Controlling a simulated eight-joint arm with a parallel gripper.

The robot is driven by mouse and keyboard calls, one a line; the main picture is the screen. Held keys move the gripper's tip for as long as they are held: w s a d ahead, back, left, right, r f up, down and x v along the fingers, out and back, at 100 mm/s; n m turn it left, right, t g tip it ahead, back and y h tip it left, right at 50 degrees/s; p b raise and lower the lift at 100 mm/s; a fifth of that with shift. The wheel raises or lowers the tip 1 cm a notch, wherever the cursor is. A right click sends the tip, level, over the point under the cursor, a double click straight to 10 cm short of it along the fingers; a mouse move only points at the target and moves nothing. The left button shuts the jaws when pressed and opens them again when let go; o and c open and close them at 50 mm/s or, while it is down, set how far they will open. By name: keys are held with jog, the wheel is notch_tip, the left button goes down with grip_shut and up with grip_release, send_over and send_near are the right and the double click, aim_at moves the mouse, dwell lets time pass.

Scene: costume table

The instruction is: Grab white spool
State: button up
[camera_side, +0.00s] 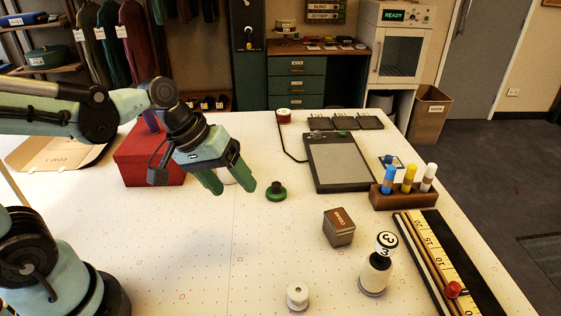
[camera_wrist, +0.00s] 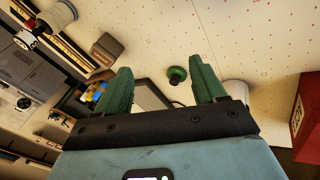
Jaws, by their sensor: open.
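A small white spool (camera_side: 297,296) stands upright on the white table near the front edge of the side view. I cannot make it out in the wrist view. My gripper (camera_side: 231,187) is well behind and to the left of it, above the table, open with fingers pointing down. In the wrist view my gripper (camera_wrist: 160,66) has nothing between its fingers at close range. Another white rounded thing (camera_side: 229,177) is partly hidden behind the fingers; a white shape (camera_wrist: 236,92) shows beside the right finger in the wrist view. I cannot tell what it is.
A green round piece with a dark knob (camera_side: 276,194) lies right of my gripper. A red box (camera_side: 148,160) is left. A brown tin (camera_side: 339,228), a stand topped with a "3" (camera_side: 375,275) and a ruler board (camera_side: 440,262) are right.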

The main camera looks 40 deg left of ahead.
jog(key=w+d+f+n+g+h, duration=0.3)
jog(key=d+n+g+h, duration=0.1)
jog(key=d+n+h, duration=0.15)
jog(key=n+g+h, duration=0.3)
jog(key=g+h, duration=0.1)
jog(key=g, duration=0.1)
send_near(298, 288)
jog(key=shift+w+a+r+y, duration=0.25)
jog(key=shift+w+a+r, duration=0.3)
jog(key=shift+w, duration=0.15)
jog(key=shift+s+d+f+g, duration=0.25)
jog(key=shift+d+f+g, duration=0.05)
jog(key=shift+d+g, duration=0.1)
jog(key=x, duration=1.1)
jog(key=c, duration=1)
